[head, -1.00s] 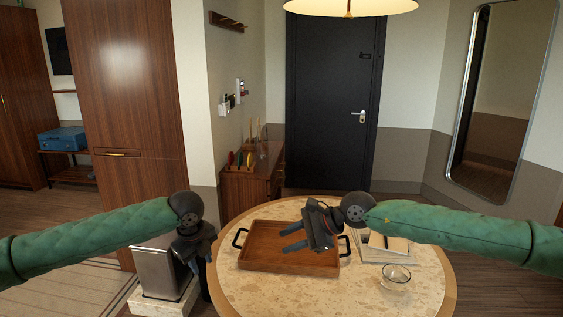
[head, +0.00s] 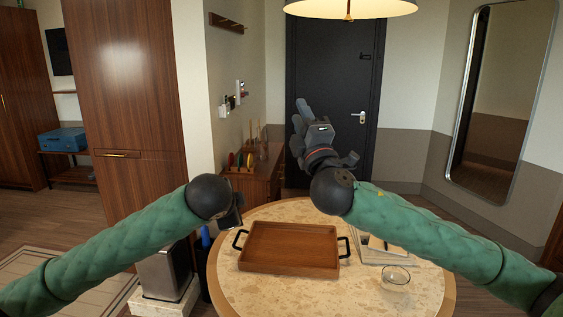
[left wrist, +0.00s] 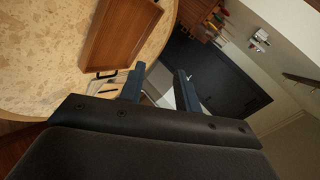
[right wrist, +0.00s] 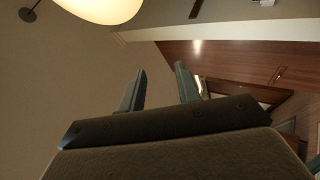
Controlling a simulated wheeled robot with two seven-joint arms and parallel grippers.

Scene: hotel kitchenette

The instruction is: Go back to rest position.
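My right gripper (head: 303,122) is raised above the far side of the round table and points up in front of the dark door. In the right wrist view its two fingers (right wrist: 158,88) stand apart with nothing between them. My left gripper is mostly hidden behind its own wrist in the head view. In the left wrist view its fingers (left wrist: 157,85) are apart and empty. The wooden tray (head: 290,247) with black handles lies empty on the round stone-topped table (head: 330,287), clear of both grippers.
A glass bowl (head: 396,274) and a book or notepad (head: 372,254) are at the table's right, partly behind my right arm. A metal bin-like box (head: 165,272) stands left of the table. A lamp (head: 350,8) hangs above. A sideboard (head: 262,180) stands behind.

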